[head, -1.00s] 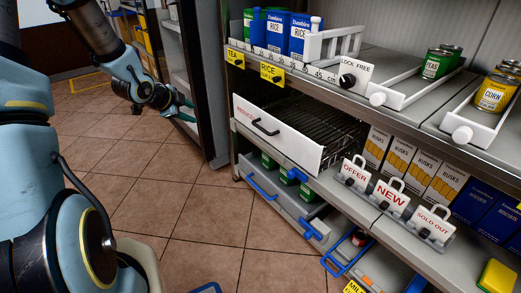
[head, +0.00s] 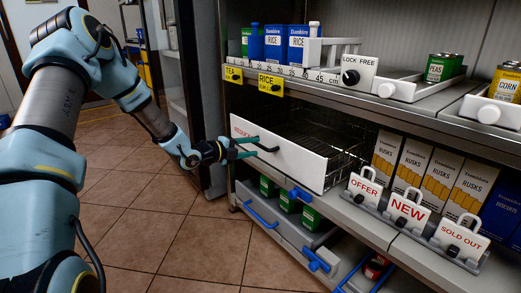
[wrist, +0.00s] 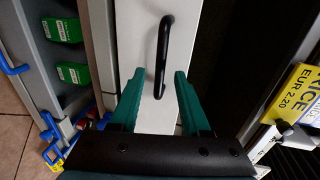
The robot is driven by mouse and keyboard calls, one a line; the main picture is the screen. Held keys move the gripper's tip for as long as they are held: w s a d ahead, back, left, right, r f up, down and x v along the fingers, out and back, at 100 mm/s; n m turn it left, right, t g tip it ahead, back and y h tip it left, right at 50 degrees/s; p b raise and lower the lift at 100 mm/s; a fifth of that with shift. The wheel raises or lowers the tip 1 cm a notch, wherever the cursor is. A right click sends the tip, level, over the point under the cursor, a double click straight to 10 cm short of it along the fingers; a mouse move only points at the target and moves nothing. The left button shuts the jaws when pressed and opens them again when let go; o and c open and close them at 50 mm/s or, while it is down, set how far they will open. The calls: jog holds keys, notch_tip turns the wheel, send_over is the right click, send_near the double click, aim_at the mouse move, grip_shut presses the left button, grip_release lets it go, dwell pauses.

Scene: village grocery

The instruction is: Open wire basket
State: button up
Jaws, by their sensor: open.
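The wire basket (head: 328,142) sits on the middle shelf, pulled partly out, with a white front panel (head: 285,154) that bears red lettering. A black bar handle (head: 262,142) is fixed on the panel; it also shows in the wrist view (wrist: 161,55). My gripper (head: 245,147) has teal fingers and is open. Its fingertips are close to the panel at the handle. In the wrist view my gripper (wrist: 157,85) has one finger on each side of the handle's near end, with gaps between. Contact with the handle cannot be told.
Above, a shelf holds rice boxes (head: 299,45) and price tags (head: 271,84). Below, a grey drawer with blue handles (head: 301,193) holds green boxes. Sign holders (head: 407,208) and rusks boxes (head: 413,163) stand right of the basket. The tiled floor (head: 190,235) in front is clear.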

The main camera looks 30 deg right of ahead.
aim_at(259, 146)
jog(key=shift+x, duration=2.1)
jog(key=shift+c, duration=0.2)
grip_shut()
